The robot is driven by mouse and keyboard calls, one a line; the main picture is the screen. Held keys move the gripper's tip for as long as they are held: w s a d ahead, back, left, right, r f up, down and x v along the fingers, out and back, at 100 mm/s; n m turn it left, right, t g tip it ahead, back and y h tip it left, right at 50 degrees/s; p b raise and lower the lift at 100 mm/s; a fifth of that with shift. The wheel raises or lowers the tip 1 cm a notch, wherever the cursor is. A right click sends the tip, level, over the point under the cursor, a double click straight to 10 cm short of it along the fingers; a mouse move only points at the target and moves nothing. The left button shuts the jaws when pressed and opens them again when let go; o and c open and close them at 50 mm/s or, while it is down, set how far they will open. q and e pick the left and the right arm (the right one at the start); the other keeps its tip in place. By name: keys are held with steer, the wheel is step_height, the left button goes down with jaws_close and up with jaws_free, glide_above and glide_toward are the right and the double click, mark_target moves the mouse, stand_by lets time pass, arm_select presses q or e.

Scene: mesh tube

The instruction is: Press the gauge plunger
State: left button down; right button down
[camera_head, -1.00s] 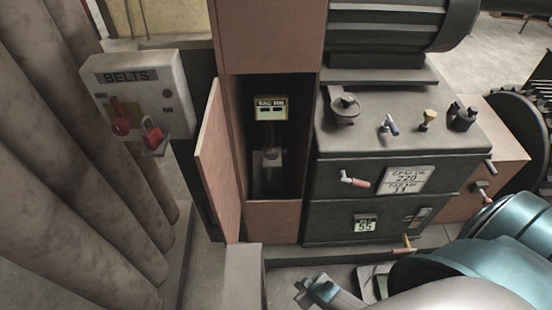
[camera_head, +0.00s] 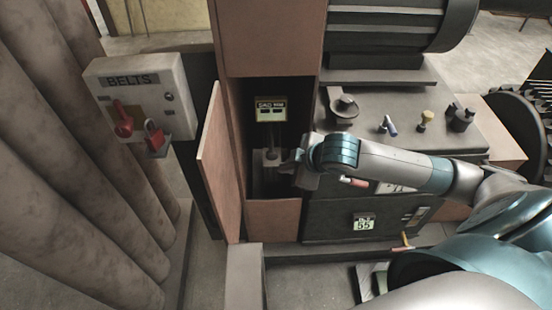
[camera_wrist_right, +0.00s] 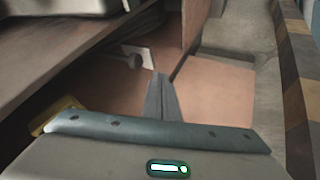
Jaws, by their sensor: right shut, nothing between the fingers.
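The gauge stands inside the open salmon-coloured cabinet in the head view, with a lit readout (camera_head: 271,112) at its top. Below the readout is a thin rod and a pale block (camera_head: 271,157), which seem to be the plunger part. My right gripper (camera_head: 288,167) is at the cabinet opening, just right of and slightly below the block; I cannot tell if they touch. In the right wrist view its fingers (camera_wrist_right: 161,97) are shut together and empty. My left gripper is not in view.
The cabinet door (camera_head: 212,165) hangs open on the left. A BELTS switch box (camera_head: 140,95) with red levers is farther left. The dark machine housing (camera_head: 400,110) with knobs is right of the cabinet, partly behind my right arm. Large pipes (camera_head: 60,150) stand far left.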

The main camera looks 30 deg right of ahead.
mark_target(276, 160)
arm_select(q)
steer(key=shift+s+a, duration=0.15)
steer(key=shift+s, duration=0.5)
arm_select(e)
steer(key=s+r, duration=0.2)
steer(key=r, duration=0.1)
steer(key=shift+s+d+n, duration=0.15)
steer(key=shift+n, duration=0.25)
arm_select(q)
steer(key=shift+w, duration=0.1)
arm_select(e)
steer(key=shift+f, duration=0.1)
